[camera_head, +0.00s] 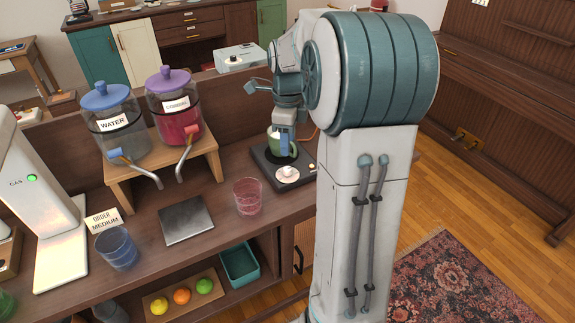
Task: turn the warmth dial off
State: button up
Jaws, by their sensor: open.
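A dark flat warmer plate (263,160) lies on the counter, right of centre. A pale round dial-like piece (287,174) sits at its front; its setting is too small to read. My arm hides part of the area to the right.
A pink glass (247,196) stands just left of the plate. Further left are a grey square pad (186,220), a blue glass (117,248) and two drink dispensers (176,118) on a wooden stand (205,146). A grey box (240,58) is behind.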

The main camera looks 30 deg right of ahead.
aim_at(288, 168)
notch_tip(288, 168, down, 9)
dwell(0.3)
grip_shut()
